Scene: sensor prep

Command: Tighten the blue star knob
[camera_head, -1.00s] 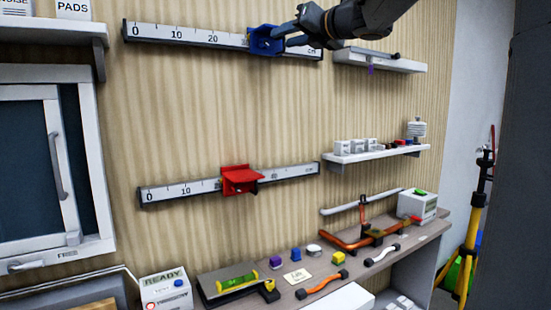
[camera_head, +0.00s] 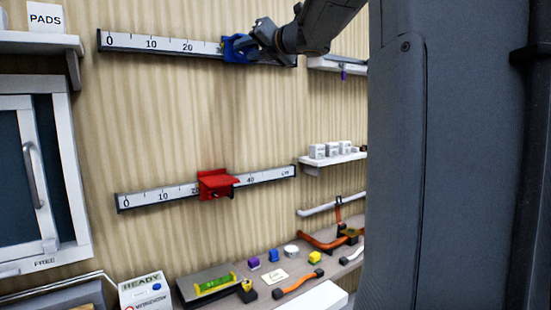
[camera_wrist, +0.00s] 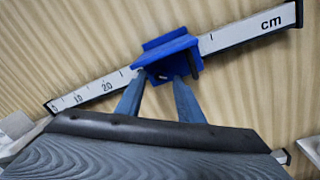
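A blue carriage (camera_head: 236,48) sits on the upper wall rail (camera_head: 160,43), just past the 20 mark. It also shows in the wrist view (camera_wrist: 165,46), with the rail (camera_wrist: 235,38) running behind it. I cannot make out the star knob apart from the carriage. My gripper (camera_head: 254,42) is at the carriage's right side in the head view. In the wrist view my gripper (camera_wrist: 160,80) has its two fingers apart, with tips at the carriage's lower edge. Nothing is clearly held between them. Whether the tips touch the carriage is unclear.
A red carriage (camera_head: 215,184) sits on the lower rail (camera_head: 150,199). The bench below holds a level (camera_head: 214,284), small blocks and an orange-handled tool (camera_head: 298,284). White shelves (camera_head: 331,161) are at right. A large grey part, probably mine, blocks the right side.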

